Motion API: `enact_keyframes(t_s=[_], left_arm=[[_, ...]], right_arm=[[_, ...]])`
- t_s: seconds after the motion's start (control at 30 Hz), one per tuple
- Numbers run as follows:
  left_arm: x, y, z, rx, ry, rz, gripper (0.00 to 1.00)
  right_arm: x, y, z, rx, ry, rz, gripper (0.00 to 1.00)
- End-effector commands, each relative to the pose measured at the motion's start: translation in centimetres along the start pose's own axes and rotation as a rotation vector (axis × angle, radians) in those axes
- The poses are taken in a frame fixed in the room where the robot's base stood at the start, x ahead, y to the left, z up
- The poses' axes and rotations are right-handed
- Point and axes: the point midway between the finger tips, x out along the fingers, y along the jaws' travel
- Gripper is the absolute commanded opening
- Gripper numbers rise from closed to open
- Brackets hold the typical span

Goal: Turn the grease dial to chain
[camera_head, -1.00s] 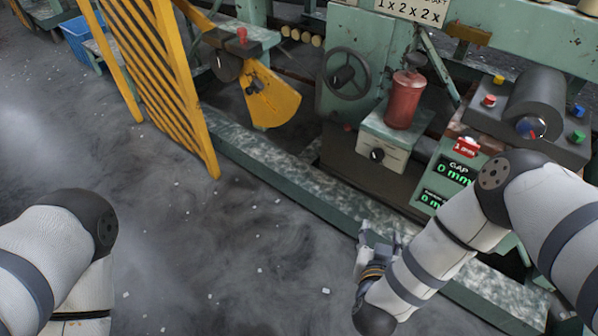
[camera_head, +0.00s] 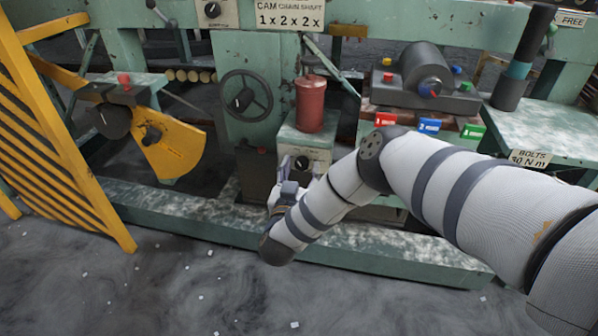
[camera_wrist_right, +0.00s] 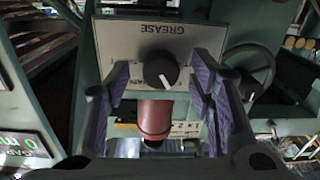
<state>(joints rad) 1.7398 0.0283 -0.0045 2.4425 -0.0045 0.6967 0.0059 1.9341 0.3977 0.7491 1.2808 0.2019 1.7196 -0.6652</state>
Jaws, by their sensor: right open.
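The grease dial (camera_head: 302,163) is a round black knob on a pale panel under a red canister (camera_head: 311,103). In the right wrist view the dial (camera_wrist_right: 161,69) appears upside down under the word GREASE, its white mark pointing down and slightly right in that picture. Small lettering beside it is partly hidden by a finger. My right gripper (camera_head: 287,188) is in front of the panel, just below the dial. In the wrist view its open fingers (camera_wrist_right: 160,88) stand on either side of the dial, with visible gaps. My left gripper is not in view.
A spoked handwheel (camera_head: 246,96) is left of the grease box. A yellow slatted guard (camera_head: 62,150) stands at the far left. Red, blue and green blocks (camera_head: 429,126) sit to the right. A green base rail (camera_head: 190,212) runs along the floor below.

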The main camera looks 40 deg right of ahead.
Motion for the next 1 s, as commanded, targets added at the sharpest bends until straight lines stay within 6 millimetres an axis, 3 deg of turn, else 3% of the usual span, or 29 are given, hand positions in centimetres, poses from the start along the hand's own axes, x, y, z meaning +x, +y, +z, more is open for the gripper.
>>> enact_keyframes(t_s=[0.3,0.53,1.0], left_arm=[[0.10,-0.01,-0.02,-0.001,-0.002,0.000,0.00],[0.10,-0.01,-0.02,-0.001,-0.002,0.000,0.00],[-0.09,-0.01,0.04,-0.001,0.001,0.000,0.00]], right_arm=[[0.67,0.00,-0.08,0.000,0.001,-0.001,0.49],[0.63,-0.01,-0.05,0.000,0.001,-0.001,0.01],[0.59,-0.05,-0.08,0.104,0.004,-0.002,0.01]])
